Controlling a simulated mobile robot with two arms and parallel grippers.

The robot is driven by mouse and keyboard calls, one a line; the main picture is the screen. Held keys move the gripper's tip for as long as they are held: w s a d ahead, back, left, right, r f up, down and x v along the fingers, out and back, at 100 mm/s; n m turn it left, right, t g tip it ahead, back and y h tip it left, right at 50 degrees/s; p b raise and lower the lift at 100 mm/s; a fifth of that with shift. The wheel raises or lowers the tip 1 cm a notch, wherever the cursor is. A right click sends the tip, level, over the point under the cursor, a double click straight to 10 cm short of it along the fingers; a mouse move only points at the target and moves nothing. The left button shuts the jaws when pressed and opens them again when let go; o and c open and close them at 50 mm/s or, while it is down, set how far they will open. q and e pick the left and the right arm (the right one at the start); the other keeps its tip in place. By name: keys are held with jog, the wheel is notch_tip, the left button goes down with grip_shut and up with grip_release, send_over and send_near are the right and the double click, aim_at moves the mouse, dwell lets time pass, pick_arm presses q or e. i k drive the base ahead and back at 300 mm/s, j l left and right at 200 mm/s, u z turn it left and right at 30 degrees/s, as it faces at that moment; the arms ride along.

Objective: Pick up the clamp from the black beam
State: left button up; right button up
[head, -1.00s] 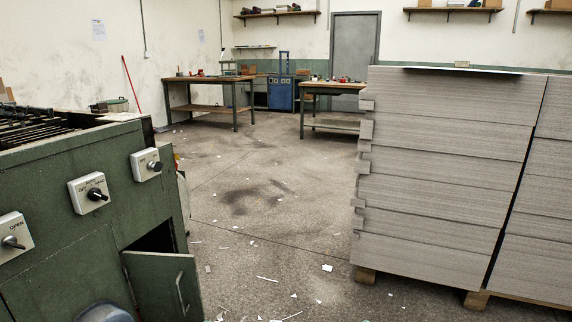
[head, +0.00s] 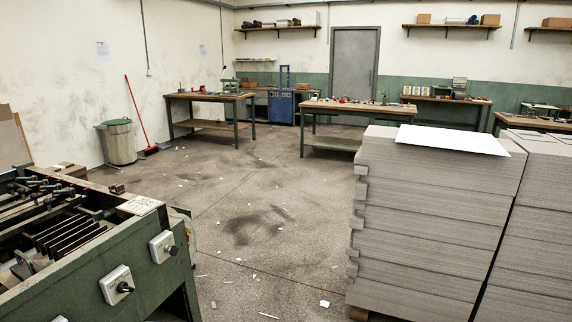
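The green feeder machine (head: 150,285) stands at the lower left of the head view. Dark bars and rails (head: 75,235) run across its open top. Several small dark clamp-like fittings with knobs (head: 35,188) sit along a dark beam at its far left side. They are small and crowded, and I cannot tell which one is the clamp. The left end of the beam is cut off by the picture edge. Neither of my grippers shows in the head view.
Tall greyboard stacks (head: 430,235) with a white sheet (head: 452,140) on top stand at the right. Open concrete floor (head: 245,215) with paper scraps lies between them and the machine. A bin (head: 120,142), a red broom (head: 135,105) and workbenches (head: 210,97) stand farther back.

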aim_at(113, 188)
jog(key=i+l+z, duration=0.1)
jog(key=i+l, duration=0.15)
jog(key=i, duration=0.3)
jog(key=i+l+z, duration=0.1)
jog(key=i, duration=0.45)
jog(key=i+l+z, duration=0.15)
jog(key=i, duration=0.45)
jog(key=i+j+u, duration=0.1)
jog(key=i+u, duration=0.85)
jog(key=i+l+u, duration=0.2)
jog(key=i+u, duration=0.15)
jog(key=u, duration=0.15)
jog(key=i+l+u, duration=0.45)
jog(key=k+j, duration=0.05)
